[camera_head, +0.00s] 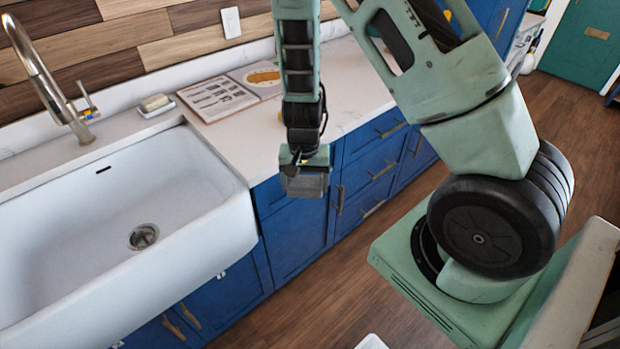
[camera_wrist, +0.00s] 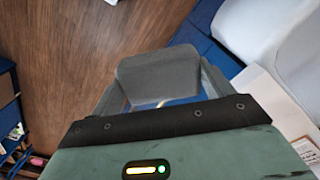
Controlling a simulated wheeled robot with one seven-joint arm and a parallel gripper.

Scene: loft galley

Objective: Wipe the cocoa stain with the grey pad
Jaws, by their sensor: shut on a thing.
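My gripper (camera_head: 304,168) hangs in front of the blue cabinets, just off the front edge of the counter. It is shut on the grey pad (camera_head: 305,185), which shows below the fingers in the head view. In the wrist view the grey pad (camera_wrist: 158,77) sits between the two fingers of my gripper (camera_wrist: 165,90), with wood floor behind it. The pad is apart from the counter top. I cannot make out the cocoa stain in either view; my arm hides part of the counter.
The white counter (camera_head: 240,140) holds an open book (camera_head: 225,97) and a soap dish (camera_head: 155,105). A white sink (camera_head: 110,220) with a tall faucet (camera_head: 50,85) is at left. Blue cabinets (camera_head: 295,235) front the counter. The wood floor (camera_head: 300,320) shows free room.

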